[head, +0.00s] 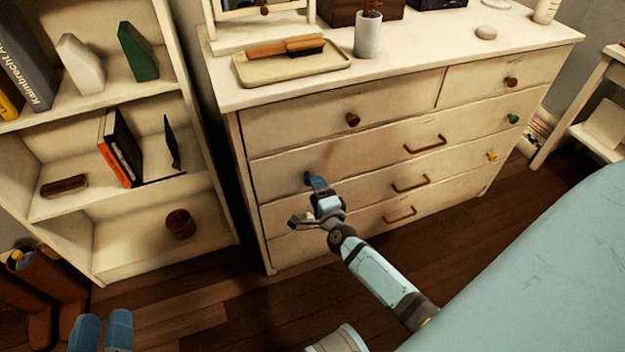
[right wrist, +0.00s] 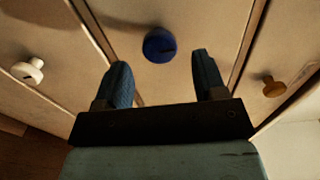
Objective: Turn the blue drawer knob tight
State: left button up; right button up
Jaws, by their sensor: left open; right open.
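The blue drawer knob (head: 308,178) is on the left end of the second drawer row of the white dresser (head: 300,140). My right gripper (head: 308,203) is open just in front of and below it in the head view. In the right wrist view the blue knob (right wrist: 159,45) shows beyond the gap between my open right fingers (right wrist: 163,72), with neither finger touching it. A dark slot or mark shows on its face. Whether it sits loose cannot be told. My left gripper (head: 102,332) is open and empty at the lower left, away from the dresser.
A brown knob (head: 352,119) is on the drawer above; a white knob (right wrist: 28,71) is on the other side in the wrist view. Green (head: 513,118) and yellow (head: 492,156) knobs are further right. A shelf (head: 150,255) stands left, a bed (head: 540,270) right.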

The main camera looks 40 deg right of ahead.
pick_arm(q)
jog(key=shift+a+f+g+y+p, duration=0.2)
jog(key=shift+a+f+g+y, duration=0.05)
jog(key=shift+f, duration=0.35)
jog(key=shift+a+f+g+y+p, duration=0.2)
jog(key=shift+a+f, duration=0.05)
jog(key=shift+f, duration=0.4)
jog(key=shift+a+f+g+y+p, duration=0.2)
jog(key=shift+a+f+g+y, duration=0.05)
jog(key=shift+f, duration=0.35)
pick_arm(e)
jog(key=v, duration=0.9)
jog(key=shift+s, duration=0.25)
pick_arm(q)
jog(key=shift+s+d, duration=0.1)
jog(key=shift+d, duration=0.05)
